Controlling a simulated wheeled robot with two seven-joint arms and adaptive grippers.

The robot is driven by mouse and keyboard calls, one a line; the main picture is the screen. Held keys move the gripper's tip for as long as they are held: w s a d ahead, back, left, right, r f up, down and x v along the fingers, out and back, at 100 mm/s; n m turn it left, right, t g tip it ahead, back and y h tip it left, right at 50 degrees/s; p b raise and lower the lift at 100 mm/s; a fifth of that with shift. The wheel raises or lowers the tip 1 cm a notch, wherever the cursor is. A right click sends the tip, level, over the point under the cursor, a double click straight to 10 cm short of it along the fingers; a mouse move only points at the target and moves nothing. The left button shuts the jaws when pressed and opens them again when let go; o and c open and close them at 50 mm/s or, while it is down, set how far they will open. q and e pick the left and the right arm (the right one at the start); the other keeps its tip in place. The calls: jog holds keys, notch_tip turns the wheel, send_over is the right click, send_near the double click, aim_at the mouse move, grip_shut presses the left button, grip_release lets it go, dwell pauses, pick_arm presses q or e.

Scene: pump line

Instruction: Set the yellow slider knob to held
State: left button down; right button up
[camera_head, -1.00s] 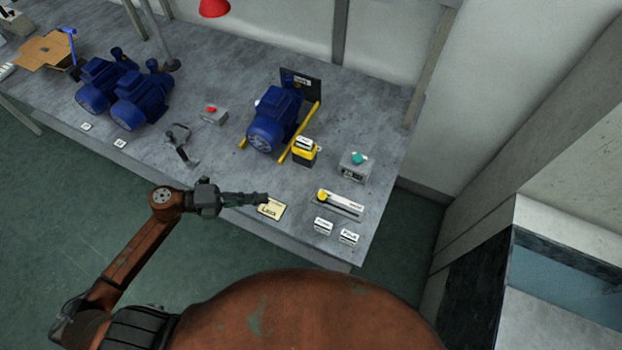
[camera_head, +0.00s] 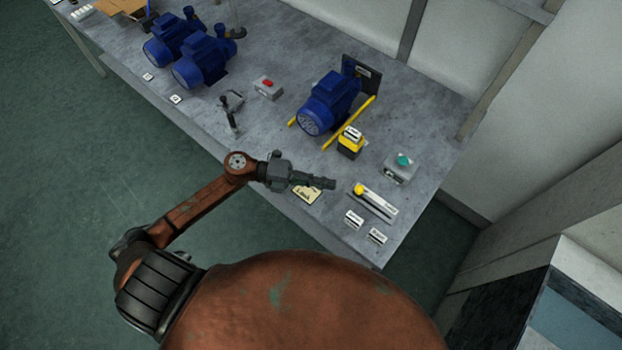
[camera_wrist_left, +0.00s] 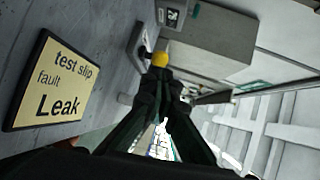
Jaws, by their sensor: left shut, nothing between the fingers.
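The yellow slider knob (camera_head: 359,190) sits at the left end of its slot on a slider plate (camera_head: 378,198) near the bench's front right. The lettering at the plate's far end is too small to read. My left gripper (camera_head: 332,184) is shut and empty, a little left of the knob, with its fingers pointing towards it. In the left wrist view the yellow knob (camera_wrist_left: 159,59) shows just beyond the shut fingertips (camera_wrist_left: 158,75). I cannot tell whether they touch. My right gripper is not in view.
A "Leak" test slip (camera_head: 306,196) lies under my left gripper. Two small labelled blocks (camera_head: 354,219) stand in front of the slider. A grey box with a green button (camera_head: 401,164) stands behind it. A yellow-black block (camera_head: 350,142) and blue pump (camera_head: 330,103) are further back.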

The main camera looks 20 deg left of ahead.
aim_at(359, 191)
pick_arm(q)
jog(key=x, duration=0.4)
jog(key=shift+d+f, duration=0.1)
jog(key=shift+w+d+f, duration=0.1)
jog(key=shift+w+d, duration=0.1)
jog(key=shift+d, duration=0.35)
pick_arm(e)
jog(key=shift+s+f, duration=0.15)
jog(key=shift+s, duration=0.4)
